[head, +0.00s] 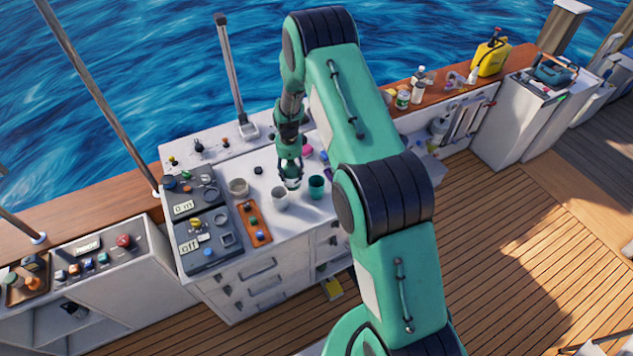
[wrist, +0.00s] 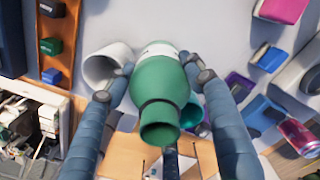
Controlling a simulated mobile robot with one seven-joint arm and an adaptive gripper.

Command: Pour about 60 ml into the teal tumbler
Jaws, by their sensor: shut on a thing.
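My gripper (head: 289,165) is shut on a green bottle (wrist: 163,95), its fingers on both sides of it. The bottle has a pale band on its body and a dark ring at the neck; its neck points to the bottom of the wrist view. The held bottle is small and mostly covered in the head view. The teal tumbler (head: 316,187) stands on the white counter, just right of my gripper. In the wrist view the tumbler (wrist: 191,113) is partly hidden behind the bottle and a finger. Its contents cannot be made out.
A white cup (head: 279,198) stands close to the tumbler's left. A ceramic-looking pot (head: 239,187) and an orange strip with coloured knobs (head: 256,225) are further left. A pink item (head: 307,149) lies behind. The counter's front edge is near.

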